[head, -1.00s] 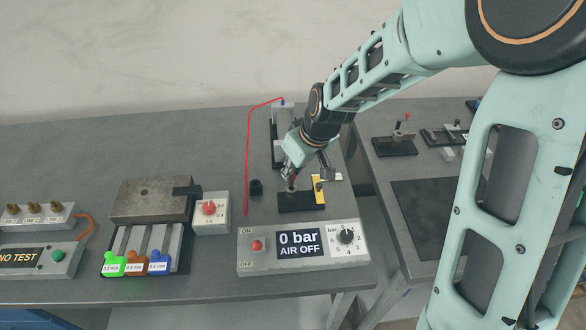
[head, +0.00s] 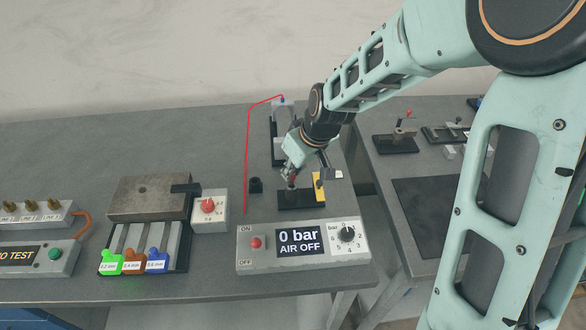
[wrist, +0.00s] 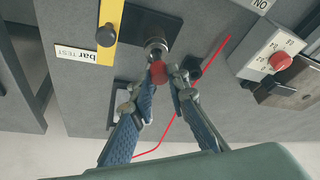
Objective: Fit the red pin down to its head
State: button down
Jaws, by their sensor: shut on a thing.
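The red pin's head (wrist: 159,73) shows between the fingertips of my gripper (wrist: 167,73) in the wrist view. My gripper is shut on it, close over a round metal post (wrist: 156,46) on a black base (wrist: 174,24). How deep the pin's shank sits in the post is hidden. In the head view my gripper (head: 291,174) points down at the post on the black base (head: 300,201), and a little red shows at the fingertips. A yellow plate (head: 318,187) stands at the base's right side.
A panel reading 0 bar, AIR OFF (head: 298,242) lies in front of the base. A small black cylinder (head: 256,186) stands to the left. A grey box with a red knob (head: 208,207) stands farther left.

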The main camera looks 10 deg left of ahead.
jog(key=shift+f+b, duration=1.1)
jog(key=shift+f, duration=0.25)
jog(key=c, duration=1.8)
grip_release()
jog(key=shift+r, duration=0.1)
jog(key=v, duration=1.2)
